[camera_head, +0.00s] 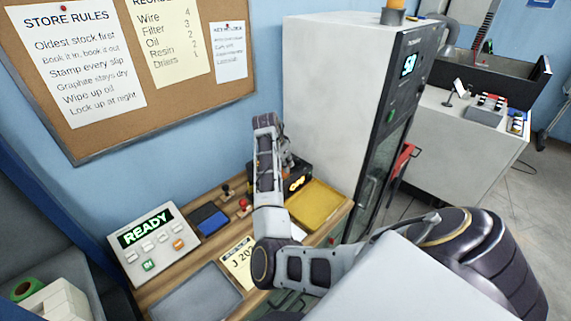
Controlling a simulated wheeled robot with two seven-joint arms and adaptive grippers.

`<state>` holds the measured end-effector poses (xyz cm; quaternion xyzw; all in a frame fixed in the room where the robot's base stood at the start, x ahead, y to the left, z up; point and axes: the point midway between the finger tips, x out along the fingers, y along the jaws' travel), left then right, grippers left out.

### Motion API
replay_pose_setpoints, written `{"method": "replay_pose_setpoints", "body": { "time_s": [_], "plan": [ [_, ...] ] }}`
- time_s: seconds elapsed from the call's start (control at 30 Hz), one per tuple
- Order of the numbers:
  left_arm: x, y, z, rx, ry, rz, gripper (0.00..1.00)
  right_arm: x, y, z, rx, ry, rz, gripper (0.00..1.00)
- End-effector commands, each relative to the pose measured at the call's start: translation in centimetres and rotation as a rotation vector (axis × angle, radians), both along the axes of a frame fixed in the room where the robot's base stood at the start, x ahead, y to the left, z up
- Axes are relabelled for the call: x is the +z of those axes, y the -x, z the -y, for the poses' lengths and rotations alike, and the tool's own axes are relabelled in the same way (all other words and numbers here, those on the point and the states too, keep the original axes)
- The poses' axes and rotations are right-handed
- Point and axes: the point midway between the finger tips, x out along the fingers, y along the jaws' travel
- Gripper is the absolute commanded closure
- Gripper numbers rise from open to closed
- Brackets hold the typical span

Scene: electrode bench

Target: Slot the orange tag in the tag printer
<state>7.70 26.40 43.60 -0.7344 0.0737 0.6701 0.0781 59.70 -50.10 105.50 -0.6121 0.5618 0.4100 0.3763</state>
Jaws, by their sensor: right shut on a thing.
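A black box with small orange marks on its front (297,184) stands at the back of the wooden bench and looks like the tag printer. My right arm comes in from the right and reaches up over the bench. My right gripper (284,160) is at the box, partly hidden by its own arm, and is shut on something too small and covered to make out. I cannot tell the orange tag apart here, nor whether it touches the box. My left gripper is not in view.
A console reading READY (146,243) stands at the bench's left, beside a blue pad (208,220) and stamps. A yellow tray (315,206) lies right of the arm, a grey tray (196,296) in front. A tall white cabinet (335,90) bounds the right.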

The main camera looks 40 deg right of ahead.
Motion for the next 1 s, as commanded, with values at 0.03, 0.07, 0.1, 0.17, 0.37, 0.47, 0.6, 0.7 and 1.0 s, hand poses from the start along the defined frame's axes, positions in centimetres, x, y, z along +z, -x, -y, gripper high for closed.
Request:
{"method": "replay_pose_setpoints", "body": {
  "time_s": [0.03, 0.07, 0.1, 0.17, 0.37, 0.47, 0.6, 0.7, 1.0],
  "plan": [
    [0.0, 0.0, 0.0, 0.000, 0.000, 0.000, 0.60, -0.1, 0.0, 0.0, 0.000, 0.000, 0.000, 1.00],
    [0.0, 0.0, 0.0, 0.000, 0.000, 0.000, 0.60, -0.1, 0.0, 0.0, 0.000, 0.000, 0.000, 1.00],
    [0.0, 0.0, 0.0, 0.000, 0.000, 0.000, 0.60, -0.2, 0.0, 0.0, 0.000, 0.000, 0.000, 1.00],
    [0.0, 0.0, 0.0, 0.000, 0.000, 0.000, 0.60, -0.3, 0.0, 0.0, 0.000, -0.001, 0.000, 1.00],
    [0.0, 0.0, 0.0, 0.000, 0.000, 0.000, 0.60, -0.5, 0.0, 0.0, 0.000, -0.001, -0.001, 1.00],
    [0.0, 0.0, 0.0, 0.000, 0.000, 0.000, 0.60, -0.6, 0.0, 0.0, 0.000, -0.001, -0.001, 1.00],
    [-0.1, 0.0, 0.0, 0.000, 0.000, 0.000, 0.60, -0.8, 0.0, 0.0, 0.001, -0.001, -0.001, 1.00],
    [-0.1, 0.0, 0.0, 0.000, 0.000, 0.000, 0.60, -0.9, 0.0, 0.0, 0.001, -0.001, -0.001, 1.00],
    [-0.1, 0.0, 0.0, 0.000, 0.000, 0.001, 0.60, -1.3, 0.0, 0.0, 0.001, -0.001, -0.001, 1.00]
  ]
}}
